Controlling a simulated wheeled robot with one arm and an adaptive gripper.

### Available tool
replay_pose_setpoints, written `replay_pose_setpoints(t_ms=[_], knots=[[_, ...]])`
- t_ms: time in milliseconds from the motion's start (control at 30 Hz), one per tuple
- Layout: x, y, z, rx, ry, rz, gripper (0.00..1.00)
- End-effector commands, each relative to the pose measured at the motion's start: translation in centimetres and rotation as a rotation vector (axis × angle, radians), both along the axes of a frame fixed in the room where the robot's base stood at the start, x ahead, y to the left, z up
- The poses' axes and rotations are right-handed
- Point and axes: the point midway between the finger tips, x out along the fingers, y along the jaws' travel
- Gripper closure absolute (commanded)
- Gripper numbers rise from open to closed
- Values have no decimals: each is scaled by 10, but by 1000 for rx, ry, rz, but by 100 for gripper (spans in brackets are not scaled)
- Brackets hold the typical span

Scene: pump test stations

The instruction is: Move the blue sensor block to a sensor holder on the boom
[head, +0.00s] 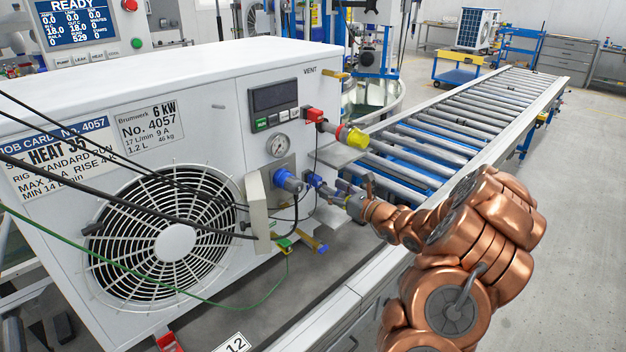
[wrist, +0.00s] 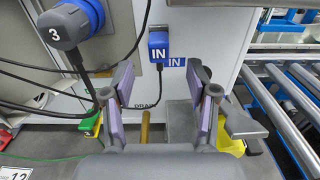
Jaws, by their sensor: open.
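The blue sensor block (head: 314,179) sits on the right end of the white pump unit, beside a large blue plug. In the wrist view the block (wrist: 158,46) is marked IN, is upright against the white panel, and has a black cable. My gripper (head: 334,192) is close to the block in the head view. In the wrist view my gripper (wrist: 161,78) is open and empty, its two fingers spread with the block ahead and between their lines. I see no contact with the block. I cannot make out a boom or an empty sensor holder.
The blue plug (wrist: 72,22), marked 3, juts out left of the block. A red block (head: 314,114) and yellow cap (head: 353,138) are above. Black cables hang near the panel. A brass drain pipe (wrist: 146,130) lies below. The roller conveyor (head: 450,120) runs away behind my arm.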

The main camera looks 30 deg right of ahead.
Motion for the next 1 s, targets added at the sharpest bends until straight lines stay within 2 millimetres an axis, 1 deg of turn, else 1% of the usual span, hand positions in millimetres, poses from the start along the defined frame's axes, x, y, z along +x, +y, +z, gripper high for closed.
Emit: replay_pose_setpoints(t_ms=[100,300,600,800,1000], knots=[[14,6,0,0,0,5,42],[35,11,1,-1,-1,6,42],[61,17,1,-2,-1,4,42],[72,19,1,-2,-2,4,42],[75,19,1,-2,-2,3,42]])
